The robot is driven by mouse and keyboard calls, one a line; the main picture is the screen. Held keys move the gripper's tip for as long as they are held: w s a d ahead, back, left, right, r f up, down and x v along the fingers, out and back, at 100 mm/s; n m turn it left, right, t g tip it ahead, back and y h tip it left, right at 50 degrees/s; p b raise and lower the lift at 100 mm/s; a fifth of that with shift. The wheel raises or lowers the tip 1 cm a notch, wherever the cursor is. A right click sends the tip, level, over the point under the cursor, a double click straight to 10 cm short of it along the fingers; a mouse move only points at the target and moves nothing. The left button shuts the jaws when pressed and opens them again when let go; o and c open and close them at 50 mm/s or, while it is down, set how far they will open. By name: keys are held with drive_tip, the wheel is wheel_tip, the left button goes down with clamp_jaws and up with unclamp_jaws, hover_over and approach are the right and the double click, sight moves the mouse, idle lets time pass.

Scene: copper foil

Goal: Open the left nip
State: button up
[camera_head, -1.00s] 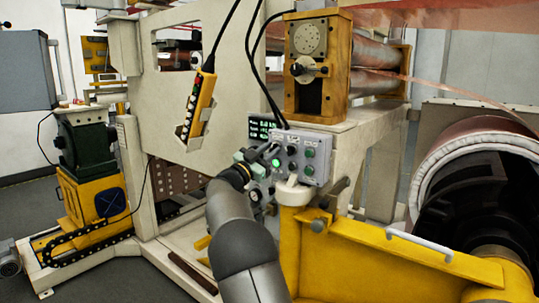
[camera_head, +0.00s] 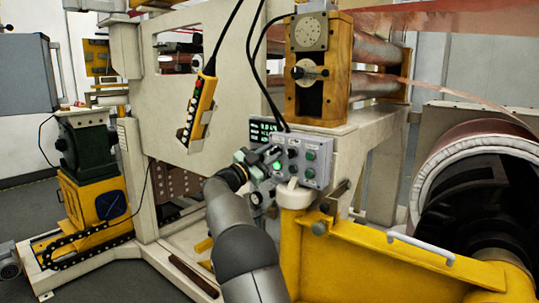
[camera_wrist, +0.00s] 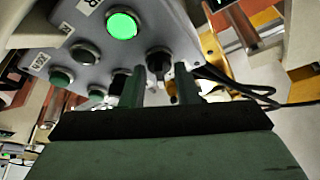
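The grey control box (camera_head: 318,160) stands beside the yellow nip stand and carries knobs, green buttons and one lit green lamp (camera_head: 277,165). My gripper (camera_head: 272,152) is at the box's left side. In the wrist view my gripper's two fingers (camera_wrist: 161,72) stand apart, one on each side of a black selector knob (camera_wrist: 159,60); whether they touch it is unclear. The lit lamp (camera_wrist: 122,25) also shows there. The nip's yellow housing (camera_head: 342,72) holds an upper bearing plate (camera_head: 309,33) and a lower block with a knob. A gap shows between them.
A small green display (camera_head: 263,130) sits left of the box, with black cables above it. A yellow pendant (camera_head: 198,105) hangs further left. A yellow arm with a white handle (camera_head: 420,246) and a large roll (camera_head: 480,170) fill the right side.

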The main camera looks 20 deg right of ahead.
drive_tip(key=b+v, duration=0.3)
drive_tip(key=v, duration=1.4)
drive_tip(key=shift+a, duration=0.2)
